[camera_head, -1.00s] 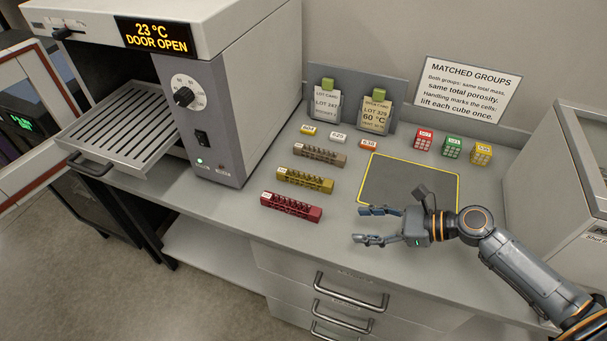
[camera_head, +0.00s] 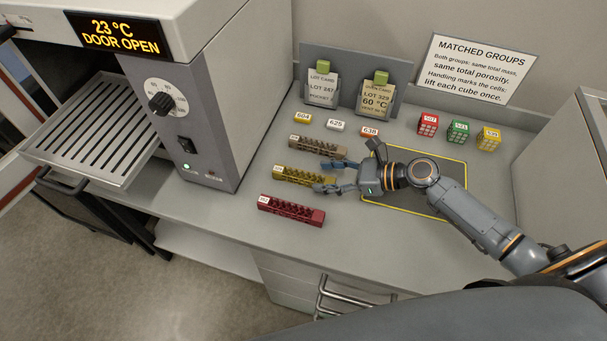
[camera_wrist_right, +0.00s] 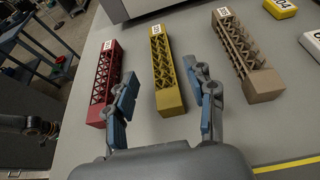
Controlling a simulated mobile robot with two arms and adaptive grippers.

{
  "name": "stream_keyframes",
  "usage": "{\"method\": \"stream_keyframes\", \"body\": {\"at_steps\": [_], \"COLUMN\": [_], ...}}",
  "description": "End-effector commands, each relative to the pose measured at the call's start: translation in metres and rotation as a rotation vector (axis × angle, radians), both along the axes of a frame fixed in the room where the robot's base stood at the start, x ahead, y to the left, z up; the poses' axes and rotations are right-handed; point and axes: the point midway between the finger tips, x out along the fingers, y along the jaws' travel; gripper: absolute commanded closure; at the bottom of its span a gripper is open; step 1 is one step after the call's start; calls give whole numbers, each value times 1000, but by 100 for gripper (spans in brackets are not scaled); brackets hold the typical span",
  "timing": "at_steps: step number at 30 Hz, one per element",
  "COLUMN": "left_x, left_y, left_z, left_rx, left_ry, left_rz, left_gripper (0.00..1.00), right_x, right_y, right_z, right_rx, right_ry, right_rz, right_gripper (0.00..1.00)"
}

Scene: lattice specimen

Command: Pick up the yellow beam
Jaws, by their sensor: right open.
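The yellow beam (camera_head: 299,175) is a lattice bar lying on the grey bench, between a tan beam (camera_head: 318,145) and a red beam (camera_head: 291,211). My right gripper (camera_head: 330,176) is open at the yellow beam's right end, its fingers hiding part of that end in the head view. In the right wrist view the yellow beam (camera_wrist_right: 166,75) lies ahead between the two blue-padded fingertips of my right gripper (camera_wrist_right: 169,92), with nothing held. The red beam (camera_wrist_right: 105,80) is left of the fingers and the tan beam (camera_wrist_right: 245,55) right. My left gripper is not in view.
An oven with an open door and slatted tray (camera_head: 98,125) stands at left. Behind are number tags, lot cards and small red, green and yellow cubes (camera_head: 458,132). A yellow-edged dark mat (camera_head: 440,172) lies under my right arm. A grey box (camera_head: 570,160) stands at right.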

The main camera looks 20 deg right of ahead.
Motion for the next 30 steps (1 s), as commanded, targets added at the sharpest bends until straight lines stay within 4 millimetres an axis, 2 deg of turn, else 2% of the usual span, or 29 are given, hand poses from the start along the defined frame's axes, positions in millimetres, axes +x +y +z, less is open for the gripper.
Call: {"method": "stream_keyframes", "body": {"at_steps": [4,8,12,18,25,30], "left_x": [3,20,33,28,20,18], "left_y": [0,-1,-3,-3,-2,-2], "left_z": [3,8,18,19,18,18], "left_rx": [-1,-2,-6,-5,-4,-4], "left_ry": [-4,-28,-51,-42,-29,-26], "left_rz": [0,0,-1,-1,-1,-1], "left_gripper": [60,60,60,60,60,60], "right_x": [7,12,24,33,34,33], "right_y": [10,18,35,50,51,50], "right_z": [-4,-7,-14,-25,-26,-26], "right_rx": [0,2,1,0,-2,-1], "right_ry": [0,1,0,1,-1,0], "right_rz": [1,1,1,2,2,1], "right_gripper": [45,45,45,45,45,80]}}
